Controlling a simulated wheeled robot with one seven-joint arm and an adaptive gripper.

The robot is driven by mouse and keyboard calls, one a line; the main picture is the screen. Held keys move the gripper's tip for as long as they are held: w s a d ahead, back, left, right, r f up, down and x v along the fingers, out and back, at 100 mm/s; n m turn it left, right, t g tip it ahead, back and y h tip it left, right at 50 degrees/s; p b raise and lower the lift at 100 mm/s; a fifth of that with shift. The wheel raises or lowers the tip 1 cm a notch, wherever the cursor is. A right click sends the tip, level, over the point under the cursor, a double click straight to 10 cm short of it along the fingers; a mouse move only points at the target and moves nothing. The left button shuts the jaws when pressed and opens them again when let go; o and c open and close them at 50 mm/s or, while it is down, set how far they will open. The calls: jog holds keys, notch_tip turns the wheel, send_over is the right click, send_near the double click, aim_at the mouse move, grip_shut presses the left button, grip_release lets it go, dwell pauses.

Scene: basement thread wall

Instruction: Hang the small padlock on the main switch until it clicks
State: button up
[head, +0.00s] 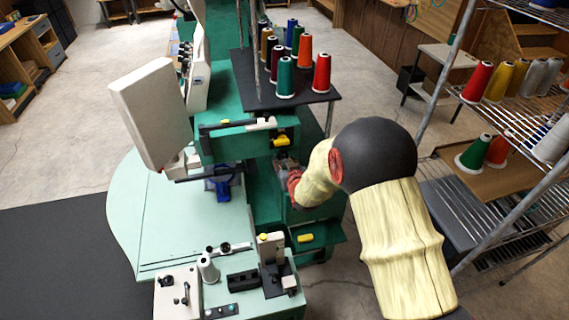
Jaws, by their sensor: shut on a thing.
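My arm, in a cream sleeve with a black joint, reaches left to the green machine (264,195). My gripper (286,163) is small and dark in this view, close against the machine's right part, just below a yellow piece on a black mount (281,140). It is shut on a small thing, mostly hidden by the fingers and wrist. I cannot make out whether this is the padlock; no padlock shows clearly elsewhere. I cannot tell for sure which part is the main switch. I cannot tell whether the held thing touches the machine.
A black shelf with several thread cones (322,73) stands above the gripper. A green tray with a yellow item (305,238) is below it. A pale table (190,225) is at left. A wire rack (510,130) with cones stands close to my arm at right.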

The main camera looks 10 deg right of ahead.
jog(key=shift+f, duration=0.1)
jog(key=o, duration=1.3)
jog(key=shift+o, duration=0.5)
jog(key=shift+s, duration=0.15)
jog(key=v, duration=1.1)
jog(key=shift+s+r, duration=0.25)
jog(key=shift+s, duration=0.05)
